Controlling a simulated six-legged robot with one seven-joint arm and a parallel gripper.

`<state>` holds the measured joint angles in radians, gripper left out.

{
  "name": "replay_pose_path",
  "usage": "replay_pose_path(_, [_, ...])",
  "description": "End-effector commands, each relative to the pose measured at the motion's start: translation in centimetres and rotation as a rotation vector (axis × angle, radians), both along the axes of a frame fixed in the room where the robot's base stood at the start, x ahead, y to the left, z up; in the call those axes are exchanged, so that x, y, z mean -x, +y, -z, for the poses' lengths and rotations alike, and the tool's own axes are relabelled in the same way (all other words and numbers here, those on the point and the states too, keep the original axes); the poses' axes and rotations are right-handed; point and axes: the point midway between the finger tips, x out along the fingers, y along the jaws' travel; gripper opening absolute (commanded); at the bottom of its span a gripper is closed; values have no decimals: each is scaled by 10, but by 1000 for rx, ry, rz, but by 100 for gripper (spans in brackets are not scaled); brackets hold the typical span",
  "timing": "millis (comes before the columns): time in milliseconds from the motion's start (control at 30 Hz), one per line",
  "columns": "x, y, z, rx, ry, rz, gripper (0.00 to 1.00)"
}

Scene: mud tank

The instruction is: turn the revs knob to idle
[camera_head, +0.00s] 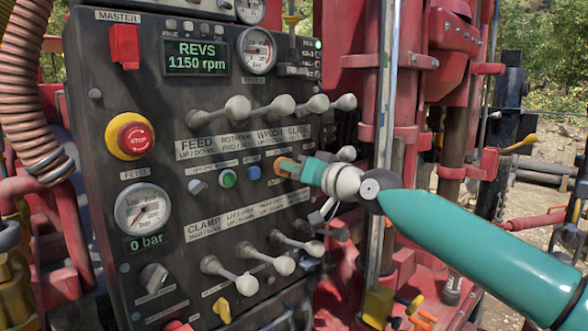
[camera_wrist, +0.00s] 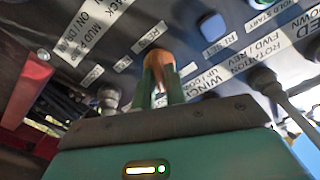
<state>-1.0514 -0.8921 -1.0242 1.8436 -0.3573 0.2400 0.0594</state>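The orange revs knob (camera_head: 283,167) sits on the dark control panel, right of the blue button, partly covered by my gripper (camera_head: 300,168). In the wrist view the orange knob (camera_wrist: 159,62) lies between my two green fingers (camera_wrist: 160,82), under a small white label that seems to read REVS. A finger lies against each side of it, and the fingers look shut on it. The exact contact and the knob's pointer are hidden. The revs display (camera_head: 197,57) reads 1150 rpm.
Grey-knobbed levers stand above (camera_head: 237,108) and below (camera_head: 284,265) my gripper. Green (camera_head: 228,179) and blue (camera_head: 254,173) buttons sit to its left. A red stop button (camera_head: 136,140) is farther left. A steel pole (camera_head: 386,90) stands right of the panel, close to my arm.

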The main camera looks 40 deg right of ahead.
Motion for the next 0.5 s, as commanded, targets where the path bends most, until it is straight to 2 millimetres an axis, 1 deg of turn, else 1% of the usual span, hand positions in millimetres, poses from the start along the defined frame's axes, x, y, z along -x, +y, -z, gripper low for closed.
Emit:
replay_pose_path(33, [0, 0, 0, 0, 0, 0, 2])
replay_pose_path(67, [0, 0, 0, 0, 0, 0, 0])
replay_pose_path(267, [0, 0, 0, 14, -2, 0, 0])
replay_pose_path(367, [0, 0, 0, 71, -10, 0, 0])
replay_pose_path(500, [1, 1, -1, 219, -31, -1, 0])
